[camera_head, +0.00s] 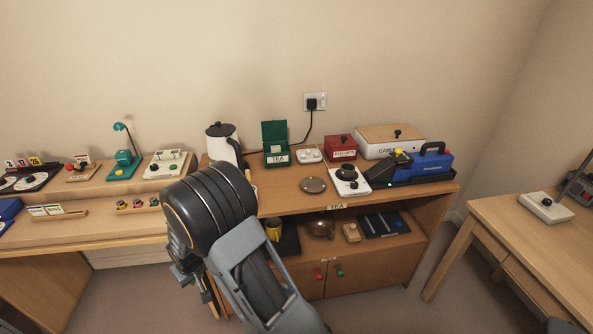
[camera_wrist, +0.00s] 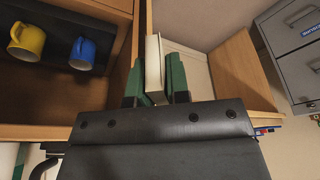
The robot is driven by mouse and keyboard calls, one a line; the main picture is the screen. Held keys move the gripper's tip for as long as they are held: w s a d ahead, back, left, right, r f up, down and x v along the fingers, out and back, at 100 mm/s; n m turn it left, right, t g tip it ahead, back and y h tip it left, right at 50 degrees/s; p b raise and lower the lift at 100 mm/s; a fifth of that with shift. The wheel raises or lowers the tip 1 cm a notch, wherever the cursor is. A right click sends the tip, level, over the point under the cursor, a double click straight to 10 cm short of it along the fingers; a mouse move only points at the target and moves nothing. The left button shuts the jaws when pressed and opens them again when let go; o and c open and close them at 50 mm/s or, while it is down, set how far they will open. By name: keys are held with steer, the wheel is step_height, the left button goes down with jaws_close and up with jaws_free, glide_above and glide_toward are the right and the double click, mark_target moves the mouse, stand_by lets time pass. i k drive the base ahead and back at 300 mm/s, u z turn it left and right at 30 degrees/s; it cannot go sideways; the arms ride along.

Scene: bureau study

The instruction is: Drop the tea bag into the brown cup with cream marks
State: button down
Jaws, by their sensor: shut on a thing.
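In the wrist view my gripper (camera_wrist: 153,92) has green fingers closed on a thin, flat, cream-coloured piece (camera_wrist: 153,62), which I take to be the tea bag. It is held upright between the fingers. A yellow mug (camera_wrist: 26,40) and a blue mug (camera_wrist: 83,53) stand on a dark mat in the open shelf at the left of that view. The yellow mug also shows in the head view (camera_head: 273,230), partly behind my arm. My gripper is mostly hidden by my arm in the head view.
On the sideboard top are an open green TEA box (camera_head: 277,158), a white kettle (camera_head: 222,143), a red biscuit box (camera_head: 341,147) and a blue toolbox-like thing (camera_head: 430,163). A brown pot (camera_head: 321,228) sits on the lower shelf. A grey cabinet (camera_wrist: 290,45) stands right of my gripper.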

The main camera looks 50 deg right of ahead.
mark_target(347, 172)
steer(key=u, duration=1.05)
steer(key=k, duration=1.2)
steer(key=z, duration=1.75)
